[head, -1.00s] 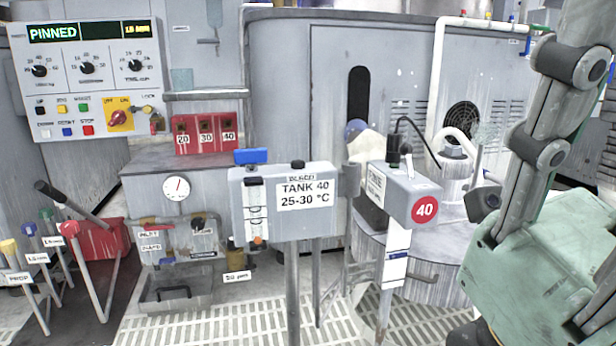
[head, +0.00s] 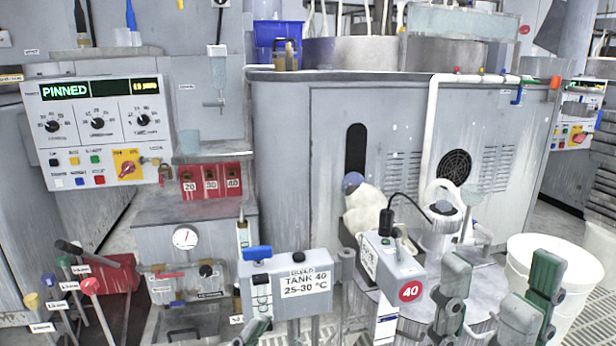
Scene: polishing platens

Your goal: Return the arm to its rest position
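My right gripper (head: 498,285) stands at the lower right of the head view, its grey-green fingers pointing up and spread apart. Nothing shows between them. It appears in front of the round grey drum and right of the grey box with the red 40 disc (head: 394,268); whether it touches anything cannot be told. A small greenish-grey tip of what looks like my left gripper (head: 252,331) shows at the bottom edge, below the TANK 40 box (head: 287,283). The rest of it is cut off, so its opening is hidden.
A white bucket (head: 579,262) stands at the right, close to my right gripper. Several coloured-knob levers (head: 90,287) stand at the lower left. The PINNED control panel (head: 100,125) is at the left. A large grey machine cabinet (head: 300,150) fills the back.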

